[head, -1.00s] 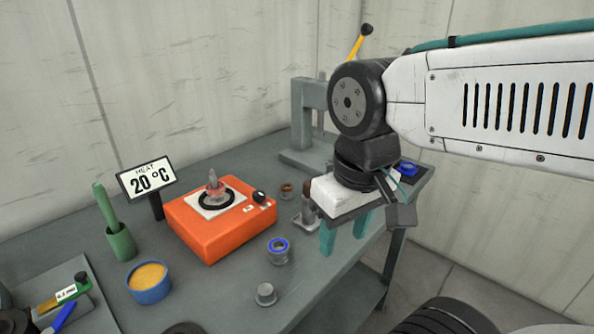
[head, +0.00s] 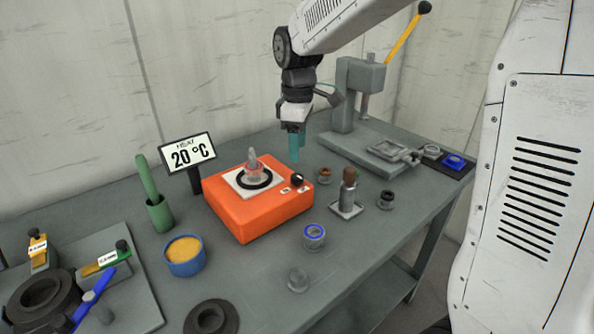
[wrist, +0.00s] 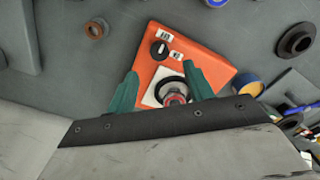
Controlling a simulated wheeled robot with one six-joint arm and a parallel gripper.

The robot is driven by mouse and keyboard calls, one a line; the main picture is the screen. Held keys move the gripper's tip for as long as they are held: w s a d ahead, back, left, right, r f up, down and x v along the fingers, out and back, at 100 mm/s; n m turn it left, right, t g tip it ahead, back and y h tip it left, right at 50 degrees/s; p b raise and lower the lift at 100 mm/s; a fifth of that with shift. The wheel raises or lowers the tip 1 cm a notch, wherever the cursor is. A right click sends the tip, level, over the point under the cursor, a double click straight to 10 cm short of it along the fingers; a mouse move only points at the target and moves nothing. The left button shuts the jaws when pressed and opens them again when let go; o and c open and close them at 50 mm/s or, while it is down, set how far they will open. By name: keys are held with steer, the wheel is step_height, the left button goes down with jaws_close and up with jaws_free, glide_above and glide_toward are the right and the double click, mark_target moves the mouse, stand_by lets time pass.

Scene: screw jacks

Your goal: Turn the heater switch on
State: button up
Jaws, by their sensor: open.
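The orange heater (head: 258,209) stands on the grey bench, with a white plate on top holding a black ring and a small pointed part (head: 253,166). Its black switch knob (head: 297,180) is at the right corner, beside two small white labels. The sign (head: 188,155) behind it reads HEAT 20 °C. My gripper (head: 295,147) is above and behind the heater's right rear side, its teal fingers pointing down. In the wrist view my gripper (wrist: 163,85) is open and empty, its fingers spread either side of the heater top, with the knob (wrist: 159,49) beyond the fingertips.
A press with a yellow lever (head: 362,90) stands at the back right. Several small rings and parts, including a blue-rimmed cup (head: 314,236), lie right of the heater. A blue bowl (head: 185,256) and a green holder (head: 159,213) stand to the left.

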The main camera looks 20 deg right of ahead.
mark_target(297, 176)
step_height(297, 176, down, 8)
steer(key=shift+w+r, duration=0.1)
steer(key=shift+w, duration=0.05)
stand_by(0.3)
steer(key=c, duration=1)
